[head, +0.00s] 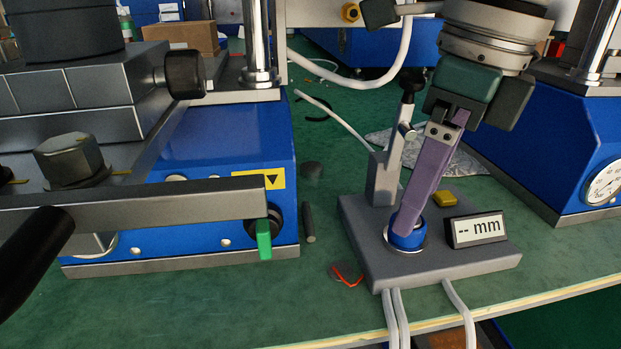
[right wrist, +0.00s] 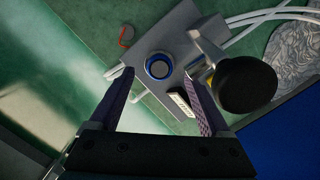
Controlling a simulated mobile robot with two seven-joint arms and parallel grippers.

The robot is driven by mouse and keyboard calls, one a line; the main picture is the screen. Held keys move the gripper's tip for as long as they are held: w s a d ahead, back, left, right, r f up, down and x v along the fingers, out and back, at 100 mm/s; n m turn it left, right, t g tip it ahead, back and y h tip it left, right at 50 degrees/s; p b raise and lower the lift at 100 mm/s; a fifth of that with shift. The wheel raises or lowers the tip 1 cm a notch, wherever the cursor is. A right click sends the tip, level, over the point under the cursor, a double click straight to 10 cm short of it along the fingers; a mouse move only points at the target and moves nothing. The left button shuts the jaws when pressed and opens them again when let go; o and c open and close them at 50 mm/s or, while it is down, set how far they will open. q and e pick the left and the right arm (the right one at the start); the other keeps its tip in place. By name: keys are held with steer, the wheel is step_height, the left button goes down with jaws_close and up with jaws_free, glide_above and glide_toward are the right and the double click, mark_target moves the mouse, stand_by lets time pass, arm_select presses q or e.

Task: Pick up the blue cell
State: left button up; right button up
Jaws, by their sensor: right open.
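The blue cell (head: 408,240) is a short round piece standing in a pale ring on the grey gauge base (head: 361,225). In the head view a finger hides part of the cell's top; contact cannot be told. My left gripper is not in view.
A gauge post with a black knob (head: 411,82) stands close beside my right gripper. A display reading "-- mm" (head: 477,229) and a yellow button (head: 444,199) are on the base. Blue presses (head: 230,150) flank it. Cables run off the front edge.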

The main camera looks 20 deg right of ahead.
step_height(320, 180, down, 3)
steer(key=shift+w+a+r, duration=0.15)
jaws_close()
stand_by(0.6)
